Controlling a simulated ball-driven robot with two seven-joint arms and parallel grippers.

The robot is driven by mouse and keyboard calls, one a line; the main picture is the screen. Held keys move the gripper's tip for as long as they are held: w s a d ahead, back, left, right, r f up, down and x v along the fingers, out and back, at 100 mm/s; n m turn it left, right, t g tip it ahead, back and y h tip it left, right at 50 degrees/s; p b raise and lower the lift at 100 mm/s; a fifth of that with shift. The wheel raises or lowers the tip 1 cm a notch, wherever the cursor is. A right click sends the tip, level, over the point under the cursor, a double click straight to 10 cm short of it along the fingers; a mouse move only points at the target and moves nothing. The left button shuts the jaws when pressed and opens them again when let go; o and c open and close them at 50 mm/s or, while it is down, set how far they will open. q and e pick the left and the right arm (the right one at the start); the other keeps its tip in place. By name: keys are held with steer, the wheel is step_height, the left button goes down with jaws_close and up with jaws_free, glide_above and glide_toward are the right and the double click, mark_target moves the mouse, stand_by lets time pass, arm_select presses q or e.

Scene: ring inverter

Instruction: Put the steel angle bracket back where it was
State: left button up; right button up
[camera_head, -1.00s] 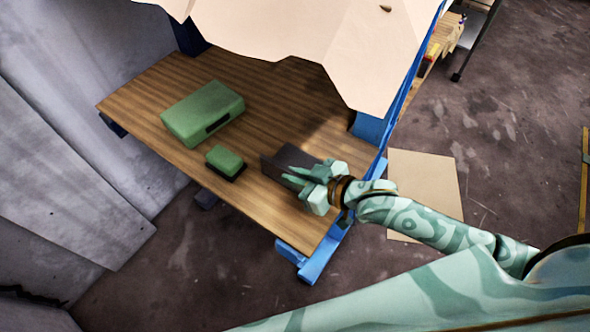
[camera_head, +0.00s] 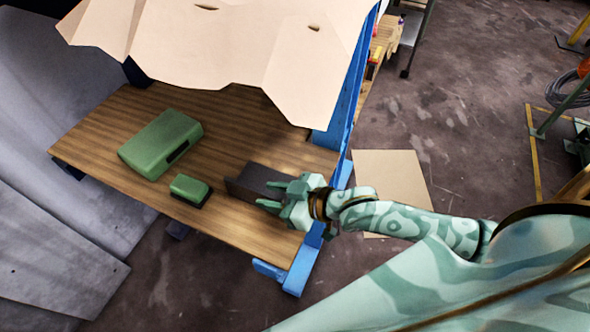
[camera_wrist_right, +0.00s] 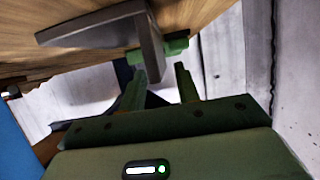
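The steel angle bracket (camera_head: 250,179) is a dark grey L-shaped piece resting on the wooden workbench (camera_head: 225,120) near its right end. In the right wrist view the bracket (camera_wrist_right: 85,32) shows one flat flange and one flange pointing towards my fingers. My right gripper (camera_head: 270,194) is at the bracket's right end, partly covering it. In the right wrist view its fingers (camera_wrist_right: 160,80) are spread. The upright flange's end is close to the left finger; I cannot tell whether they touch. My left gripper is not in view.
A large green case (camera_head: 160,143) and a small green box (camera_head: 190,187) stand left of the bracket. A pale draped sheet (camera_head: 225,50) hangs over the bench's back. A blue frame (camera_head: 340,110) edges its right side. Bare wood lies in front of the bracket.

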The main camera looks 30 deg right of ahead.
steer(key=p+v, duration=0.1)
steer(key=v, duration=0.8)
steer(key=shift+p, duration=0.35)
